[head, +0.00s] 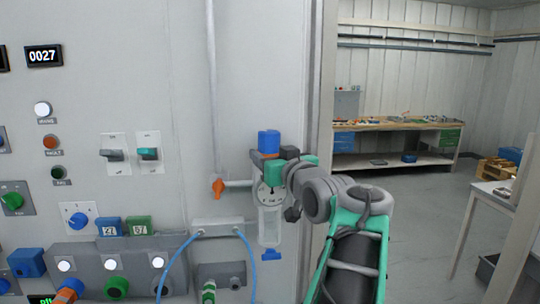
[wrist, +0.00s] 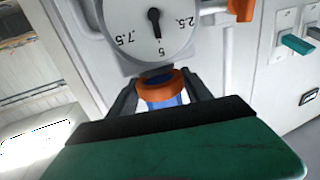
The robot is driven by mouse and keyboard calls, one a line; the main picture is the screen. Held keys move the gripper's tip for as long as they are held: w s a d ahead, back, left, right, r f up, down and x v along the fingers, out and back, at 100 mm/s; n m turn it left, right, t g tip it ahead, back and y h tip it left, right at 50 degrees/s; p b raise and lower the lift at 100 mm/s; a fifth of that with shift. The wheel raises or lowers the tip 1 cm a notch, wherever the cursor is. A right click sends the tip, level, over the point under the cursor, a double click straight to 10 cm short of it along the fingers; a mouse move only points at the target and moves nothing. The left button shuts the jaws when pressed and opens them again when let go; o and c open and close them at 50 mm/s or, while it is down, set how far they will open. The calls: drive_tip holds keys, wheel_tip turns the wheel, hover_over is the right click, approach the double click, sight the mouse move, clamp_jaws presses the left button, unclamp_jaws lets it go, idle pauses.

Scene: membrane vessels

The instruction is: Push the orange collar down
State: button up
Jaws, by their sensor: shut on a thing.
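The orange collar (head: 268,154) is a ring around the base of the upright blue knob (head: 268,138) on top of a wall-mounted filter unit. Below it is a round white dial (head: 265,192), with a clear bowl (head: 270,226) under that. In the wrist view the collar (wrist: 160,86) lies between the dial (wrist: 150,28) and the blue knob, part of which is hidden by my gripper. My gripper (head: 284,158) reaches in from the right. Its dark fingers stand on both sides of the collar, shut on it, in the wrist view (wrist: 161,92).
A pipe with an orange valve handle (head: 218,187) joins the unit from the left. A control panel with switches, buttons and a blue hose (head: 248,262) fills the wall to the left and below. A workbench (head: 392,125) stands far back right, with open floor before it.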

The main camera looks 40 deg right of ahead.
clamp_jaws()
drive_tip(key=f+b, duration=0.2)
drive_tip(key=b, duration=0.1)
drive_tip(key=shift+r, duration=0.2)
drive_tip(key=o, duration=1.2)
unclamp_jaws()
drive_tip(key=shift+c, duration=0.2)
drive_tip(key=o, duration=0.4)
